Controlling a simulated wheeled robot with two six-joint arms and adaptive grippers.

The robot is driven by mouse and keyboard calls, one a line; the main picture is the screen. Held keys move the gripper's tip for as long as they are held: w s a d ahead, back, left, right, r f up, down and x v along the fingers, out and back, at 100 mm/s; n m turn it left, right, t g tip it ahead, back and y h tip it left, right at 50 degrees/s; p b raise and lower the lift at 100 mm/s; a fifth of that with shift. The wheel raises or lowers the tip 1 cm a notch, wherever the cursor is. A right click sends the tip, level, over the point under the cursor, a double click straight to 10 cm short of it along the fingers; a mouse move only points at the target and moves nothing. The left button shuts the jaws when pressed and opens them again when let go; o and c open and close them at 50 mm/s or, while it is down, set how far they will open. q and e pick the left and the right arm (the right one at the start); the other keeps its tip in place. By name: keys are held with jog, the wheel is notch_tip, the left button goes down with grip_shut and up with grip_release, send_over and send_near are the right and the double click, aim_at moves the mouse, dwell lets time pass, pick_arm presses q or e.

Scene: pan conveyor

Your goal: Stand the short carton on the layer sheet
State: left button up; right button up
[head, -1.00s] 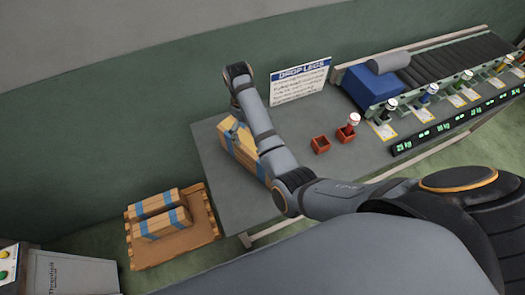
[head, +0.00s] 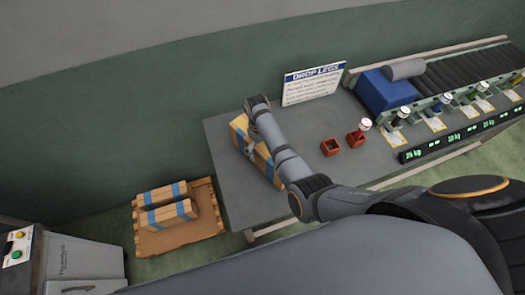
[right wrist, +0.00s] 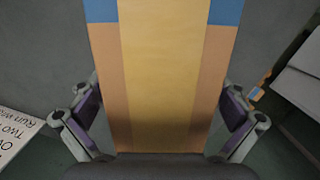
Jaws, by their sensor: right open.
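A tan carton (head: 238,130) with blue tape lies on the left end of the grey table, partly hidden behind my right arm. I cannot tell in the head view whether a second carton lies against it. My right gripper (head: 249,151) is low over this carton. In the right wrist view the carton (right wrist: 160,60), with a yellowish middle strip and blue bands, runs between the fingers of the open gripper (right wrist: 160,116). A gap shows beside each finger. A brown layer sheet (head: 160,243) lies on the pallet under other cartons. My left gripper is out of view.
The wooden pallet (head: 213,208) on the floor holds two taped cartons (head: 166,205). A grey cabinet (head: 85,262) stands left.

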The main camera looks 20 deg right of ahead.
jog(key=c, duration=1.7)
jog(key=shift+c, duration=0.6)
jog(key=shift+r, duration=0.15)
